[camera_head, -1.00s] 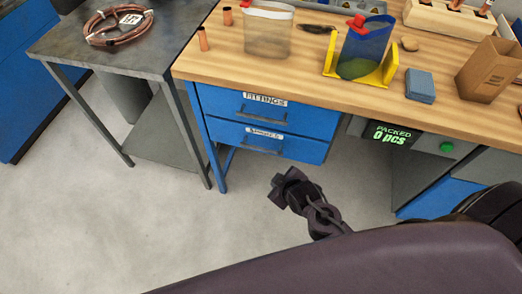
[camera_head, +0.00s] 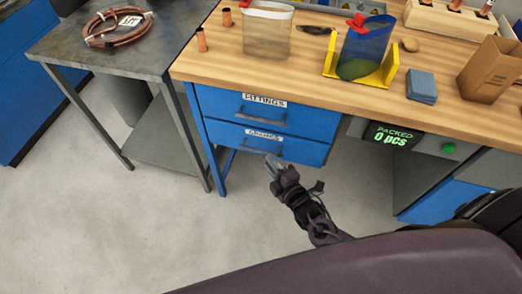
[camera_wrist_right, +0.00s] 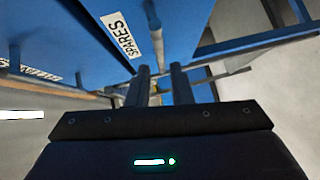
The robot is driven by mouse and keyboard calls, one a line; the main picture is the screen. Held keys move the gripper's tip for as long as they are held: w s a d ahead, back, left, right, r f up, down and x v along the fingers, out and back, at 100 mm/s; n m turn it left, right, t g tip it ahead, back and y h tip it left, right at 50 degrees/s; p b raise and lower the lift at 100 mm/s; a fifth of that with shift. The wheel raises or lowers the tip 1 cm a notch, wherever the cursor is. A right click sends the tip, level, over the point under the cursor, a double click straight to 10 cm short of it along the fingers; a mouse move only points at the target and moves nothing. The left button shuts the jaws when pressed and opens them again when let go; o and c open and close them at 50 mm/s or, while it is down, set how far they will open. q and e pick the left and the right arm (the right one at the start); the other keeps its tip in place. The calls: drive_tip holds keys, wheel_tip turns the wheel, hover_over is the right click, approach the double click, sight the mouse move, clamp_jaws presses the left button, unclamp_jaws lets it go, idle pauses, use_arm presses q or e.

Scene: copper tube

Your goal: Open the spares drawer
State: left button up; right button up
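The blue spares drawer (camera_head: 300,150) is the lower of two drawers under the wooden workbench and looks shut. Its dark bar handle (camera_head: 260,149) sits below the white SPARES label. My right gripper (camera_head: 274,164) is just in front of and below that handle, pointing at the drawer. In the right wrist view the SPARES label (camera_wrist_right: 120,35) is close ahead, and my two fingers (camera_wrist_right: 160,82) stand apart with a gap between them. Handle parts show near the fingertips; I cannot tell whether they touch. My left gripper is not in view.
The blue fittings drawer (camera_head: 225,103) above looks shut. A grey metal table (camera_head: 70,50) with a copper coil stands to the left. The floor before the drawers is clear.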

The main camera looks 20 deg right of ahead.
sight(261, 150)
drive_tip(key=x, duration=0.6)
drive_tip(key=shift+w+a, duration=0.1)
drive_tip(key=shift+w, duration=0.25)
clamp_jaws()
